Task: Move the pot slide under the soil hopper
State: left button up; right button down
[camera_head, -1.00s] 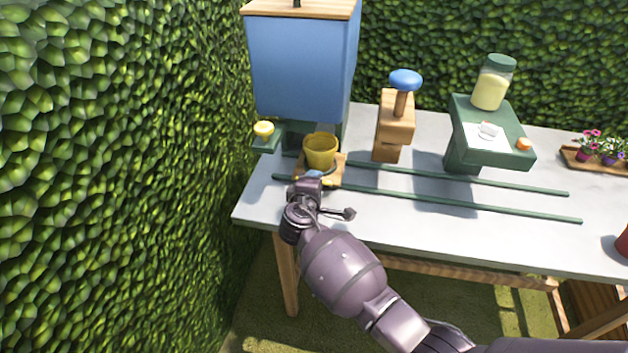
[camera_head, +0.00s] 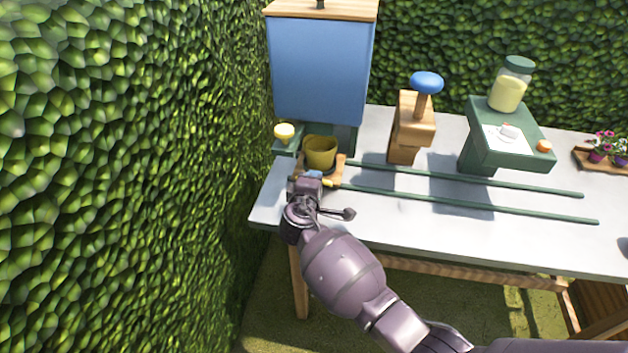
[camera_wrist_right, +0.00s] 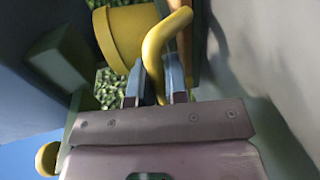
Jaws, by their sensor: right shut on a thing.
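The yellow pot (camera_head: 320,153) stands upright on the wooden pot slide (camera_head: 340,165) at the left end of the green rails. The blue soil hopper (camera_head: 320,70) rises just behind and above the pot, and the pot shows below the middle of its lower edge. My right gripper (camera_head: 311,178) is at the slide's front. In the wrist view my right gripper (camera_wrist_right: 156,88) is shut on the slide's bent yellow handle (camera_wrist_right: 154,55), beside the pot (camera_wrist_right: 122,35). My left gripper is not in view.
Two green rails (camera_head: 470,180) run right along the grey table (camera_head: 440,230). A wooden press with a blue knob (camera_head: 427,82) and a green stand (camera_head: 510,140) with a jar stand behind them. A yellow knob (camera_head: 284,131) is left of the pot. A hedge borders the left.

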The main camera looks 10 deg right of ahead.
jog(key=c, duration=1.1)
grip_release()
jog(key=shift+w+a, duration=0.1)
jog(key=shift+a, duration=0.25)
jog(key=shift+c, duration=0.2)
jog(key=shift+d, duration=0.1)
jog(key=shift+p+v, duration=0.45)
jog(key=shift+v, duration=3.35)
